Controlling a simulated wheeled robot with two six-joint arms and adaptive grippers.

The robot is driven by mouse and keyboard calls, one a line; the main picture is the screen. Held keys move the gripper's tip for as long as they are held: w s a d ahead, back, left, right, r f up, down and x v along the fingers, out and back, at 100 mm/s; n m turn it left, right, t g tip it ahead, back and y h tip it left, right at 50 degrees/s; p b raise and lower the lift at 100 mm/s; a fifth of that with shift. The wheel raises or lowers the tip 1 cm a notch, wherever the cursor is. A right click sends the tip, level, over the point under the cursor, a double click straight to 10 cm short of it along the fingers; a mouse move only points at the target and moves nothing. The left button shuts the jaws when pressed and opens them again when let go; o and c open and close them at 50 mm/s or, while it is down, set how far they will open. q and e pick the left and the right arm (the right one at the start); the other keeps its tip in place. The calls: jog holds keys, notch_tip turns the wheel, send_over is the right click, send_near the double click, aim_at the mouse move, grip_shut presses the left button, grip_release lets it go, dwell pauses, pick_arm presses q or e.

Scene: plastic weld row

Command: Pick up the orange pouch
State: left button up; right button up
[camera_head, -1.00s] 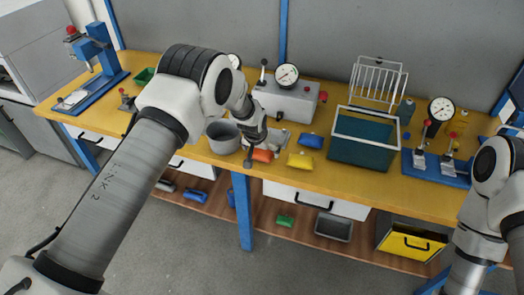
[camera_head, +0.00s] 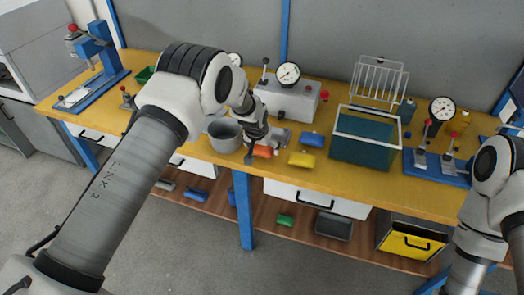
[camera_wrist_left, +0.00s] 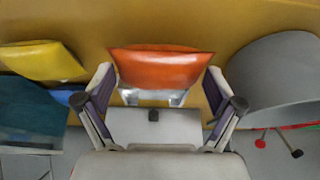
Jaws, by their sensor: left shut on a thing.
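The orange pouch (camera_head: 264,152) is near the front edge of the yellow bench, between the grey bin and the yellow pouch. My left gripper (camera_head: 256,148) reaches down over it from the left and partly hides it in the head view. In the left wrist view the orange pouch (camera_wrist_left: 160,66) lies between the two fingers of the left gripper (camera_wrist_left: 158,84), which is shut on it. I cannot tell whether the pouch is clear of the bench top. My right arm shows at the right edge, but its gripper is out of view.
A grey round bin (camera_head: 225,137) stands close to the left of the gripper. A yellow pouch (camera_head: 301,160) and a blue pouch (camera_head: 312,139) lie to the right. Beyond them are a teal crate (camera_head: 365,152) and a gauge fixture (camera_head: 440,165). A grey gauge box (camera_head: 290,100) stands behind.

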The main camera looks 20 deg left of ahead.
aim_at(257, 158)
pick_arm(q)
jog(key=shift+r, duration=0.75)
jog(key=s+d+r+b, duration=0.1)
jog(key=s+r+b, duration=0.1)
jog(key=s+b, duration=0.9)
jog(key=s, duration=0.5)
jog(key=shift+d+b, duration=0.35)
jog(key=shift+d, duration=0.05)
